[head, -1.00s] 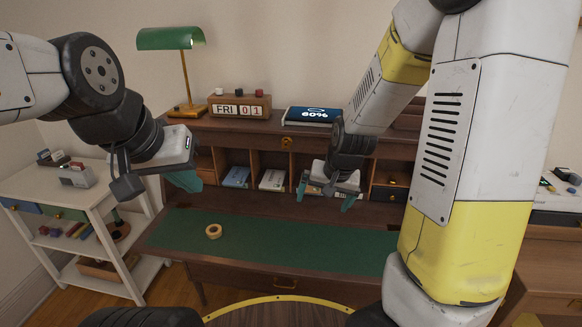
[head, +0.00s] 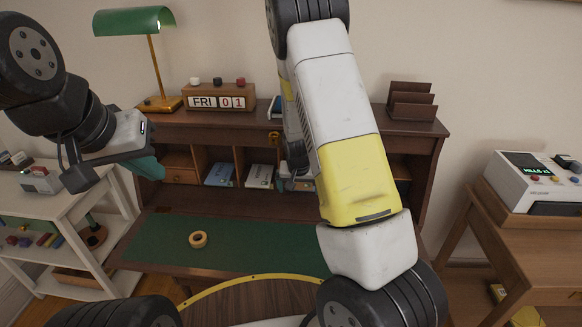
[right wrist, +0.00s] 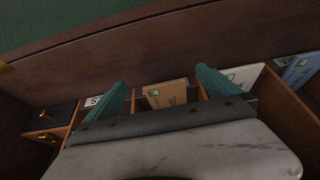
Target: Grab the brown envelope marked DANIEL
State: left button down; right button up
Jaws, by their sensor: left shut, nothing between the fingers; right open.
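A brown envelope (right wrist: 168,93) shows in the right wrist view in a desk compartment, upside down, with a green stamp and dark writing that I cannot read. My right gripper (right wrist: 160,78) is open, its teal fingers to either side of the envelope in the picture, with nothing visibly held. In the head view my right arm hides most of that gripper and the compartment behind it. My left gripper (head: 150,168) is shut and empty, in the air left of the desk's compartments.
A white envelope (right wrist: 243,77) and a blue one (right wrist: 298,68) lie in neighbouring compartments. The green desk top (head: 255,247) bears a tape roll (head: 198,240). A lamp (head: 152,60) and a calendar block (head: 218,97) stand on the upper shelf. A side table (head: 535,245) stands right.

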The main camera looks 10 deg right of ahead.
aim_at(300, 188)
jog(key=shift+w+d, duration=0.2)
jog(key=shift+w, duration=0.35)
jog(key=shift+w+d, duration=0.2)
jog(key=shift+w, duration=0.35)
jog(key=shift+w+d, duration=0.15)
jog(key=shift+w, duration=0.4)
jog(key=shift+w+x, duration=0.25)
jog(key=shift+x, duration=0.85)
jog(key=shift+w+d+f, duration=0.1)
jog(key=shift+w+f, duration=0.1)
jog(key=shift+f, duration=0.15)
jog(key=shift+f, duration=0.25)
jog(key=shift+c, duration=0.4)
jog(key=c, duration=1.2)
jog(key=shift+r, duration=0.15)
